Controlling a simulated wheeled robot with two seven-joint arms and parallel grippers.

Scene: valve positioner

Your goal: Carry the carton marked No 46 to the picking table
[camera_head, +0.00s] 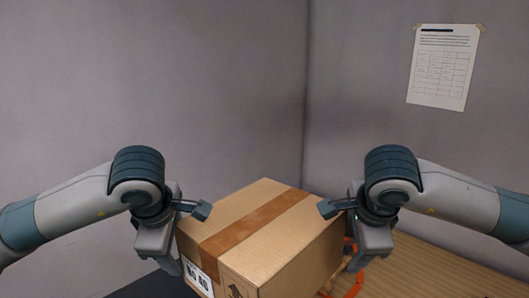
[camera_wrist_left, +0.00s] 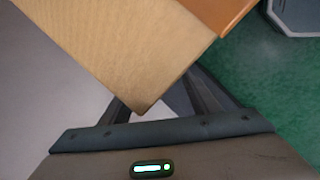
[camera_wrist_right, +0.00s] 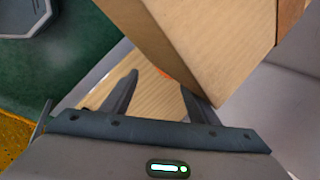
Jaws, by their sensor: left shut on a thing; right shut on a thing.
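The brown carton (camera_head: 262,232) is between my two grippers in the head view, with a strip of darker tape along its top. A white label (camera_head: 197,278) on its front face reads No 46, partly cut off by the picture's edge. My left gripper (camera_head: 188,237) is shut on the carton's left side, and my right gripper (camera_head: 341,236) is shut on its right side. The carton also fills the upper part of the left wrist view (camera_wrist_left: 130,45) and the right wrist view (camera_wrist_right: 210,40). Its underside is hidden.
A wooden tabletop (camera_head: 440,268) lies at the lower right, behind and beside the carton. An orange object (camera_head: 350,282) shows partly behind the carton's right side. Grey walls meet in a corner behind, with a paper sheet (camera_head: 442,68) on the right wall. Green floor (camera_wrist_left: 270,80) shows below.

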